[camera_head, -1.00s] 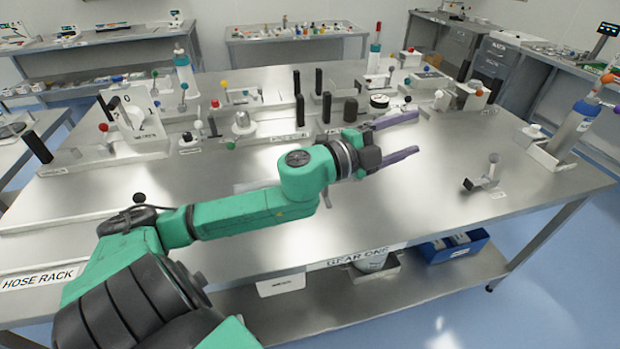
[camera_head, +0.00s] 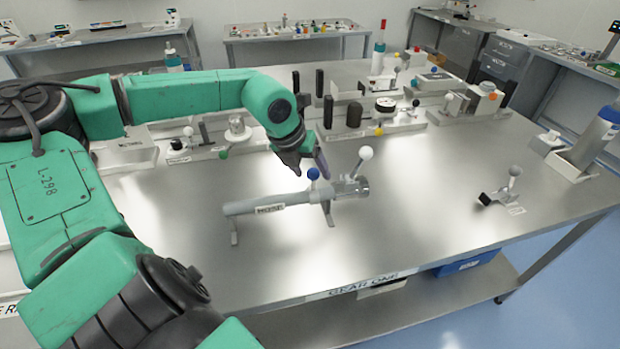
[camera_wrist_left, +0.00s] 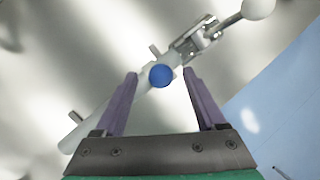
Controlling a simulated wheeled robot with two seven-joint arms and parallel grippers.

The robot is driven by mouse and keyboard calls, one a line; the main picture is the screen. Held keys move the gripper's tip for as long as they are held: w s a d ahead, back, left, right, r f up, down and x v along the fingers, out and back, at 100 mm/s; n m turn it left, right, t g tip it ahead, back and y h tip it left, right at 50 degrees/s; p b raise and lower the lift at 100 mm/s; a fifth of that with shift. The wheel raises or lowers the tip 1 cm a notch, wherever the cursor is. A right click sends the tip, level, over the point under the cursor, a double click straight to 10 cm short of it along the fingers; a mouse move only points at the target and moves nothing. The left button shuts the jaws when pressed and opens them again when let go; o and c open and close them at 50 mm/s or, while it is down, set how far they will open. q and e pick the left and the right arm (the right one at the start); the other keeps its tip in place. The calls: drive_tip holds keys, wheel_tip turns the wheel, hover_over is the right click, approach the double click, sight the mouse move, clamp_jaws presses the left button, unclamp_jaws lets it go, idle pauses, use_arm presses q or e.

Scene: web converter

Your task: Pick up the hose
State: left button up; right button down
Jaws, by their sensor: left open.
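The hose (camera_head: 284,203) is a grey tube with a label, lying on a low stand on the steel table. It has a blue ball knob (camera_head: 313,173) on top, and a metal fitting with a white ball lever (camera_head: 365,153) at its right end. My left gripper (camera_head: 312,162) points down just above and behind the hose near the blue knob, and its fingers are partly hidden by the wrist. In the left wrist view, its two purple fingers (camera_wrist_left: 160,80) are apart, with the hose (camera_wrist_left: 118,108) crossing diagonally and the blue knob (camera_wrist_left: 161,75) between the fingers. My right gripper is not seen.
A row of fixtures with black posts (camera_head: 354,113) lines the back of the table. A small bracket with a ball lever (camera_head: 500,192) stands to the right, and a bottle holder (camera_head: 585,150) stands at the far right. The table front is clear.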

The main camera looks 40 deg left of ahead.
sight(316, 189)
use_arm(q)
drive_tip(key=p+x, duration=0.1)
drive_tip(key=x, duration=0.3)
drive_tip(key=shift+s, duration=0.1)
drive_tip(key=shift+w+f, duration=0.35)
drive_tip(key=shift+f, duration=0.1)
drive_tip(key=shift+s+r, duration=0.1)
drive_tip(key=shift+d, duration=0.1)
clamp_jaws()
drive_tip(key=shift+r, duration=0.1)
idle(0.7)
